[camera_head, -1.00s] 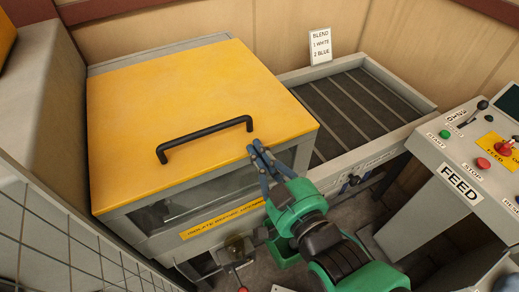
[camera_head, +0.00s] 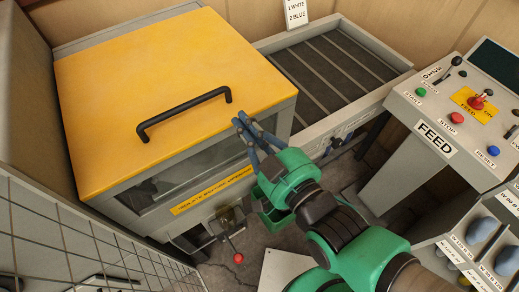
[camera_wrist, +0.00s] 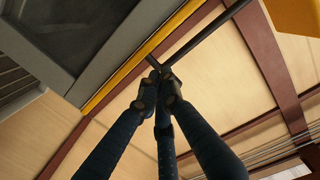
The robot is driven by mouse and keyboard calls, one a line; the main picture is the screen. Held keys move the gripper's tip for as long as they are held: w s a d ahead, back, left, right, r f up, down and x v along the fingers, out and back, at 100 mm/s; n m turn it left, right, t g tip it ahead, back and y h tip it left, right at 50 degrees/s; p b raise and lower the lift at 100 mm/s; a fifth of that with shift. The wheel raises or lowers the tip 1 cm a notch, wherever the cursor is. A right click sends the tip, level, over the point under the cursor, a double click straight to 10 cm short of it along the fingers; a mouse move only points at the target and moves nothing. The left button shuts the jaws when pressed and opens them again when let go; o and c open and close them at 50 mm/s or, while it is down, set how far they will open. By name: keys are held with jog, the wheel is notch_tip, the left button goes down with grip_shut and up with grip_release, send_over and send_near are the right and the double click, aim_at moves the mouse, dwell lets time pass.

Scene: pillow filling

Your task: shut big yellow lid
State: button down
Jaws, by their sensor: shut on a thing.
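The big yellow lid (camera_head: 170,75) lies down over the top of a grey box with a glazed front. I see no clear gap under its front edge in the head view. A black bar handle (camera_head: 185,108) stands on the lid near that edge. My gripper (camera_head: 239,123) is at the handle's right end. In the wrist view, my gripper (camera_wrist: 160,70) has its dark fingers closed together at the black handle (camera_wrist: 208,30), beside the yellow lid edge (camera_wrist: 130,66). The fingertips partly hide the contact there.
A slatted grey tray (camera_head: 330,75) adjoins the box on the right. The FEED console (camera_head: 450,120) stands farther right, with another panel (camera_head: 480,240) below it. A mesh guard (camera_head: 80,245) is at lower left. A red-knobbed lever (camera_head: 238,257) hangs below the box front.

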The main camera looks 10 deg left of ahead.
jog(key=s+d+f, duration=0.3)
jog(key=shift+s+d+f, duration=0.35)
jog(key=shift+f, duration=0.05)
dwell(0.9)
jog(key=shift+s+d+f, duration=0.1)
jog(key=shift+f, duration=0.05)
dwell(0.8)
jog(key=w+d+r+m+g+h, duration=0.1)
jog(key=w+d+m+h, duration=0.2)
jog(key=d, duration=0.4)
jog(key=w+d+r+m+g+h, duration=0.1)
jog(key=w+d+m+h, duration=0.1)
jog(key=w+d+h, duration=0.4)
jog(key=s+d+r+m+g+h, duration=0.1)
jog(key=s+d+m+g, duration=0.1)
jog(key=d, duration=0.5)
jog(key=s+d+r+m+g+h, duration=0.1)
jog(key=s+d, duration=0.3)
jog(key=d, duration=0.4)
jog(key=shift+r+m+g+h, duration=0.25)
jog(key=shift+m+g+h, duration=0.25)
jog(key=shift+g, duration=0.2)
